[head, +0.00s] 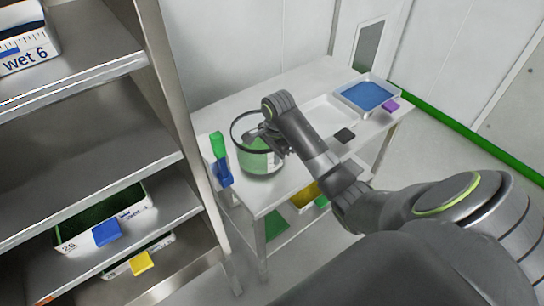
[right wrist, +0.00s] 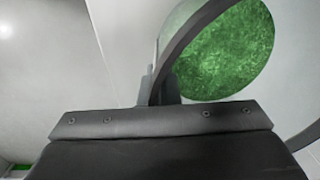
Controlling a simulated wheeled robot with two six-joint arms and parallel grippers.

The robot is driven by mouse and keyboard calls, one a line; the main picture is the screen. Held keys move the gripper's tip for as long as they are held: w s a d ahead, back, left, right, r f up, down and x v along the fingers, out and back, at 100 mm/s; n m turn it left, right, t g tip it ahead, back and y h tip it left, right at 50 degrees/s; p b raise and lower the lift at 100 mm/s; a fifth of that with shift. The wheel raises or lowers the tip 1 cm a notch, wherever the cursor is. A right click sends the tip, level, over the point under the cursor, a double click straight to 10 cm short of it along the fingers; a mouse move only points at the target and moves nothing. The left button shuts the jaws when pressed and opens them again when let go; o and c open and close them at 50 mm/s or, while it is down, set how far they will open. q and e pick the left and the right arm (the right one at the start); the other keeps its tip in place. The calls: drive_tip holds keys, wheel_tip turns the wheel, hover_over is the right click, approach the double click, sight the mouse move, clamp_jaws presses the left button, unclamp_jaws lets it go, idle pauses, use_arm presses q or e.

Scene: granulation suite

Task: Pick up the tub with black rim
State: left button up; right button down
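The tub with black rim (head: 261,163) is a clear round tub with green granules in it, standing upright on the white table near its left end. My right gripper (head: 252,135) reaches over the tub from the right and is at its rim. In the right wrist view the fingers (right wrist: 163,86) are close together at the middle, with the black rim (right wrist: 186,38) running between them; the green granules (right wrist: 228,50) show to the right. The gripper looks shut on the rim. My left gripper is not in view.
A white tray (head: 325,115), a blue-filled tray (head: 365,97), a purple block (head: 391,105) and a dark square (head: 344,135) lie farther right. A metal shelf rack (head: 90,180) with bins stands at left.

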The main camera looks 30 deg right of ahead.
wheel_tip(320, 180, up, 4)
drive_tip(key=shift+w+r, duration=0.1)
wheel_tip(320, 180, up, 3)
drive_tip(key=p, duration=0.2)
drive_tip(key=shift+p, duration=0.4)
drive_tip(key=shift+r+p, duration=0.75)
drive_tip(key=shift+p, duration=0.15)
drive_tip(key=shift+a, duration=0.1)
